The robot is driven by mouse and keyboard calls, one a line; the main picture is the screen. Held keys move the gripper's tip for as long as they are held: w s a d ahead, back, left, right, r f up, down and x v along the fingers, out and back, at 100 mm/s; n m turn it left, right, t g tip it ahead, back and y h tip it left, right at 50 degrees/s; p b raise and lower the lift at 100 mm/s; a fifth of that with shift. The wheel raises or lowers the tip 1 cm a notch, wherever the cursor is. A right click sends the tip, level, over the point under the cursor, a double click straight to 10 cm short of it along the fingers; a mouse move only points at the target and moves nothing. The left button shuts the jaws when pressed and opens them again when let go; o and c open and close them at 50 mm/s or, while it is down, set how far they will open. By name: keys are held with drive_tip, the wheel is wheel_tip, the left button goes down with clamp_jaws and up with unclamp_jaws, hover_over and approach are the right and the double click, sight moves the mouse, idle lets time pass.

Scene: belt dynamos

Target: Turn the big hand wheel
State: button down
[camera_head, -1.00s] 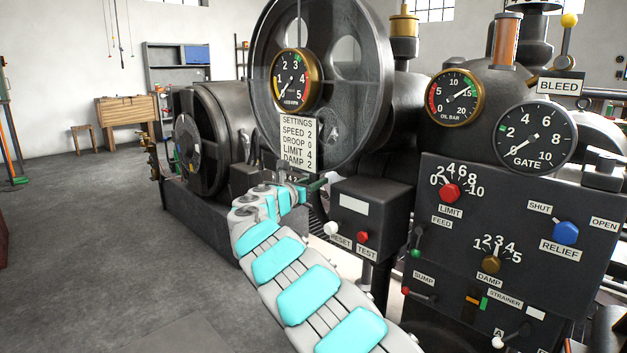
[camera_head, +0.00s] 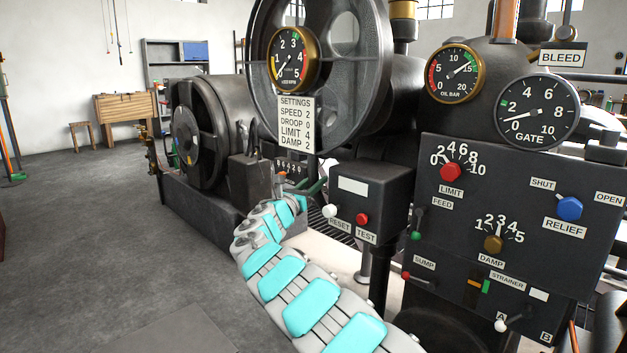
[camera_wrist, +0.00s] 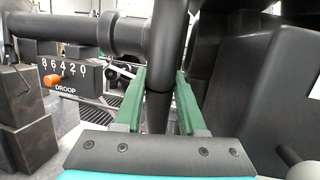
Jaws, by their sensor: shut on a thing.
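My gripper (camera_wrist: 158,100) has green fingers closed around a dark, round, upright bar (camera_wrist: 159,112) in the wrist view.
The RESET/TEST box (camera_head: 369,200) stands close right of my gripper. A large spoked wheel (camera_head: 372,60) rises behind it. The control panel (camera_head: 510,230) fills the right. In the wrist view a DROOP scale (camera_wrist: 66,76) and a thick horizontal pipe (camera_wrist: 75,28) are near the left. Open floor (camera_head: 110,230) lies left.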

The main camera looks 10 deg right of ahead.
drive_tip(key=c, duration=0.7)
unclamp_jaws()
drive_tip(key=shift+a, duration=0.2)
drive_tip(key=shift+o, duration=1)
drive_tip(key=shift+d, duration=0.1)
drive_tip(key=shift+s, duration=0.1)
